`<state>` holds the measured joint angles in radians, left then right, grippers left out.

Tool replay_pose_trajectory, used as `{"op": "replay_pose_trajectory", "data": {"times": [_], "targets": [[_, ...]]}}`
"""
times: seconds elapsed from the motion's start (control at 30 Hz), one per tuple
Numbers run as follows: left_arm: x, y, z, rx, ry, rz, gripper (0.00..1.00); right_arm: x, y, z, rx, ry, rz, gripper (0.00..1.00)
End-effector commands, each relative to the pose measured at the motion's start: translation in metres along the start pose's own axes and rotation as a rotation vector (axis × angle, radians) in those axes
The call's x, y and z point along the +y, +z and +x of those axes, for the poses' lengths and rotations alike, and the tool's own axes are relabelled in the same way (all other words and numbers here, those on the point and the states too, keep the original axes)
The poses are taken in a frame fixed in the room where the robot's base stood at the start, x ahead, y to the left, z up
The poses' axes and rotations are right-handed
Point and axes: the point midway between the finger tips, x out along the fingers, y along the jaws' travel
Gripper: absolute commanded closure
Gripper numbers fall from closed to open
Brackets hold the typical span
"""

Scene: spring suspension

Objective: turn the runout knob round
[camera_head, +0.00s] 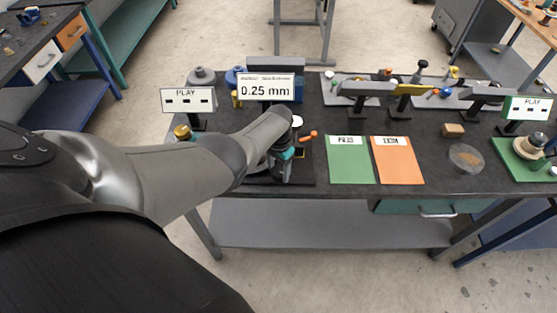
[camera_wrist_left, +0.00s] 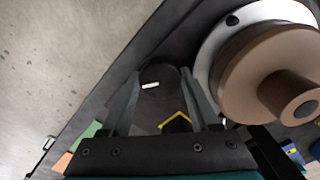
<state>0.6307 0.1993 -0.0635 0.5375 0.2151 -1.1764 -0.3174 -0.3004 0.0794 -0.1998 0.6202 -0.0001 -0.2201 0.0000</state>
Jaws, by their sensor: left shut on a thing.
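The runout knob (camera_wrist_left: 157,74) is a dark round knob with a short white mark on top, seen in the left wrist view. My left gripper (camera_wrist_left: 160,80) is shut on it, with one finger on each side. In the head view my left gripper (camera_head: 286,172) points down at the near edge of the bench, and it and my arm hide the knob. A sign (camera_head: 265,91) reading 0.25 mm stands behind it. My right gripper is not in view.
A tan stepped wheel on a pale disc (camera_wrist_left: 217,61) sits close right of my left gripper in the wrist view. An orange-tipped lever (camera_head: 308,135) is just right of the gripper. Green (camera_head: 350,165) and orange (camera_head: 398,165) mats lie farther right, with a clear dish (camera_head: 466,158) beyond.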

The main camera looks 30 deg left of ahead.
Motion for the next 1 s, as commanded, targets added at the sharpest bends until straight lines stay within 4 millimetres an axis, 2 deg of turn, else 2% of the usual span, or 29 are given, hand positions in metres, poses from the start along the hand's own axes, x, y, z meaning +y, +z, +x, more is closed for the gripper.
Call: {"op": "replay_pose_trajectory", "data": {"times": [0.13,0.17,0.4,1.0], "targets": [[0.0002,0.0008,0.0006,-0.002,0.0,-0.001,0.94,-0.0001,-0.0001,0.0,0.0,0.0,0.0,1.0],[0.0002,0.0008,0.0006,-0.002,0.0,-0.001,0.36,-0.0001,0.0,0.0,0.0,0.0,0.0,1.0],[-0.0005,0.0007,0.0004,-0.001,-0.001,-0.002,0.09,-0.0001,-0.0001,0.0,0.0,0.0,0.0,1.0],[-0.0045,0.0003,-0.0052,0.001,-0.009,-0.003,0.08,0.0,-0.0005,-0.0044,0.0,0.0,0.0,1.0]]}}
